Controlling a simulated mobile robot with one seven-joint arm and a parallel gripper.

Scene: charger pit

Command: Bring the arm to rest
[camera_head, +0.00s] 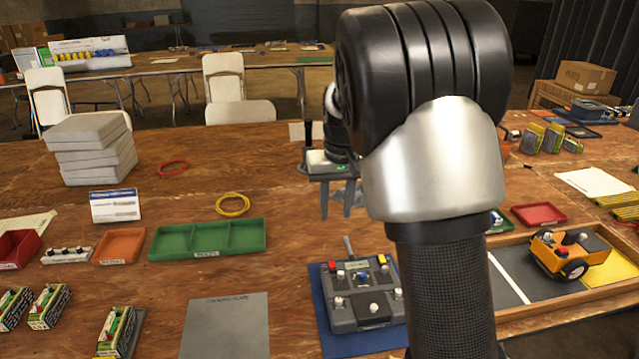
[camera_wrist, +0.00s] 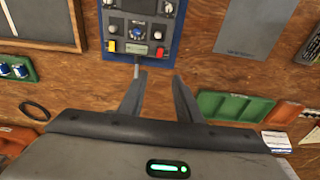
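My gripper (camera_head: 336,212) hangs over the middle of the table, partly hidden behind my own large black and silver arm link. Its two dark fingers point down and stand apart with nothing between them. In the wrist view my gripper (camera_wrist: 160,79) also shows spread fingers, with bare wood between the tips. A grey control box (camera_head: 363,298) with a lever, knobs and coloured buttons lies on a blue mat, nearer the head camera than the fingers. It also shows in the wrist view (camera_wrist: 140,28), beyond the fingertips.
A green divided tray (camera_head: 209,239), an orange tray (camera_head: 120,245) and a grey plate (camera_head: 227,327) lie left on the wooden table. A yellow ring (camera_head: 232,204) lies behind. A yellow toy truck (camera_head: 569,252) sits in a wooden-edged tray at right. Stacked grey blocks (camera_head: 91,148) stand far left.

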